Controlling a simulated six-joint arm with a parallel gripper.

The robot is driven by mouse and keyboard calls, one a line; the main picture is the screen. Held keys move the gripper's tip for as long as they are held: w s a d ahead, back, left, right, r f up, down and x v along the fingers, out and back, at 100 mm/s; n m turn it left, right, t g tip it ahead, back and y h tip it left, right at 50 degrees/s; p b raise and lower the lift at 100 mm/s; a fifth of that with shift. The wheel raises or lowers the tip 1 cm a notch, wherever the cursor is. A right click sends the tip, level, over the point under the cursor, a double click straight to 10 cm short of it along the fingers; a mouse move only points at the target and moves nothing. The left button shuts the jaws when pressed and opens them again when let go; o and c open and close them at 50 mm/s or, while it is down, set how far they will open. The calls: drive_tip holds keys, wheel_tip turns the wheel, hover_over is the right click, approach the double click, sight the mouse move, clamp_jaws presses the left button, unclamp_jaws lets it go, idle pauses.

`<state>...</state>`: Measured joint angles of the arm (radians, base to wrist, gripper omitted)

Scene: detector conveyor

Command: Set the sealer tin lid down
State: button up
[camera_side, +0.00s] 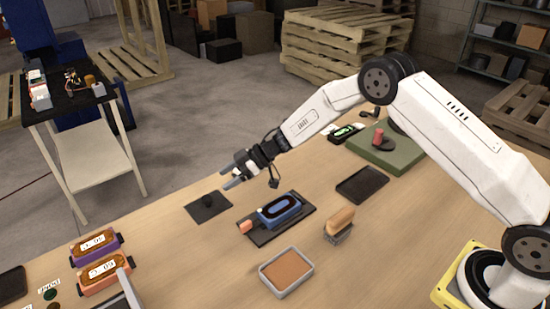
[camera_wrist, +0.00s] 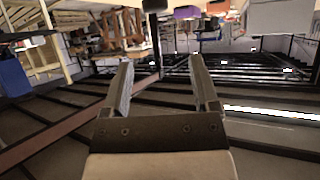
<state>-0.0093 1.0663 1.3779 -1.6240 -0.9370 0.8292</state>
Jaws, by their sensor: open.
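My gripper (camera_side: 231,178) is open and empty, held above the far left part of the bench near a dark square mat. In the wrist view its two fingers (camera_wrist: 163,88) are spread with nothing between them. I cannot tell for sure which thing is the sealer tin lid. A small black piece (camera_side: 208,201) sits on the dark square mat (camera_side: 199,213), below and left of my gripper. A round dark piece with a red upright part (camera_side: 378,136) rests on a green mat (camera_side: 408,155) at the back right.
A blue device (camera_side: 279,210) lies on a black plate right of the mat. A wood-topped brush (camera_side: 340,220), a filled grey tray (camera_side: 287,269) and an empty black tray (camera_side: 362,185) stand nearby. Orange and purple devices (camera_side: 104,270) are at front left. Bare bench lies between them.

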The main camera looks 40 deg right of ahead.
drive_tip(key=shift+v, duration=2.75)
drive_tip(key=shift+w+r, duration=0.1)
drive_tip(key=shift+r, duration=0.05)
drive_tip(key=s+d+r+m+t+h, duration=0.4)
drive_tip(key=s+d+r+m+h, duration=0.3)
drive_tip(key=d+m+h, duration=0.2)
drive_tip(key=s+d+f+m+g+h, duration=0.1)
drive_tip(key=s+m+g, duration=0.3)
drive_tip(key=s, duration=1.8)
drive_tip(key=shift+s+d+f+g+h, duration=0.25)
drive_tip(key=shift+f+g+h, duration=0.45)
drive_tip(key=shift+g, duration=0.4)
